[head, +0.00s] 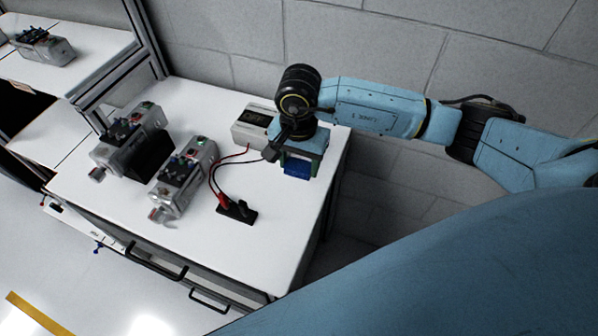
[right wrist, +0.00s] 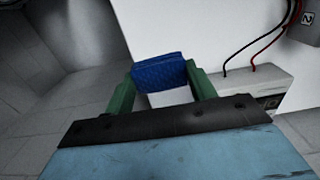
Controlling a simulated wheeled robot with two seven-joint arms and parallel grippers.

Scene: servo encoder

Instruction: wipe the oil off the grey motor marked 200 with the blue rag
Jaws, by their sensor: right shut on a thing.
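The blue rag (head: 297,169) is at the right end of the white workbench, below my right gripper (head: 298,164). In the right wrist view the rag (right wrist: 159,72) sits between the green fingers of my right gripper (right wrist: 172,82), which is shut on it. Two grey motors stand on the bench to the left: a nearer one (head: 183,178) and a farther one (head: 125,140) beside a black block. I cannot read a 200 mark or make out oil on either. My left gripper is not in view.
A grey meter box (head: 252,125) stands just left of my right gripper. Red and black leads run from it to a black connector (head: 237,211). Another motor (head: 45,46) sits on a separate bench at top left. The bench front (head: 240,265) is clear.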

